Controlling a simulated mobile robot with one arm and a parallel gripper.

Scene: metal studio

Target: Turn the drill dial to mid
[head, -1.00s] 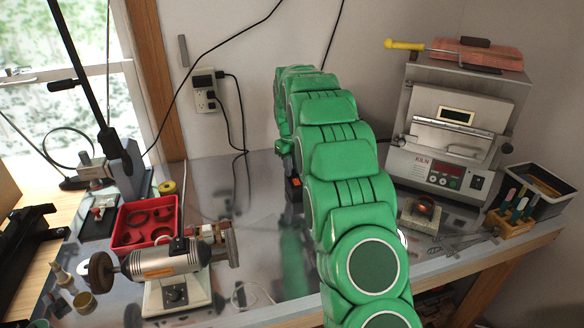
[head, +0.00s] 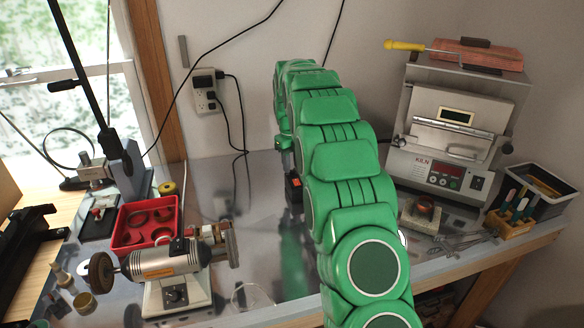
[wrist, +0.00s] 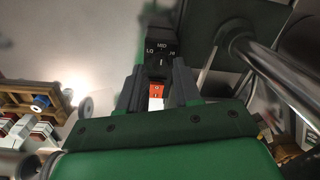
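In the wrist view, the drill dial (wrist: 161,61) is a black knob on a black control box marked LO, MID and HI. Its white mark stands upright, toward MID. My gripper (wrist: 159,72) has its two dark fingers apart, one on each side of the knob. A gap shows between them, and I cannot tell whether either finger touches the knob. An orange switch (wrist: 156,93) shows between the fingers below the dial. In the head view, the switch (head: 296,183) shows beside my green arm, which hides the dial and the fingers.
A polishing motor (head: 165,262) and a red tray (head: 128,237) stand at the left. A kiln (head: 440,140) and a tool bin (head: 545,205) stand at the right. A metal rod (wrist: 270,75) runs close to the gripper's right.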

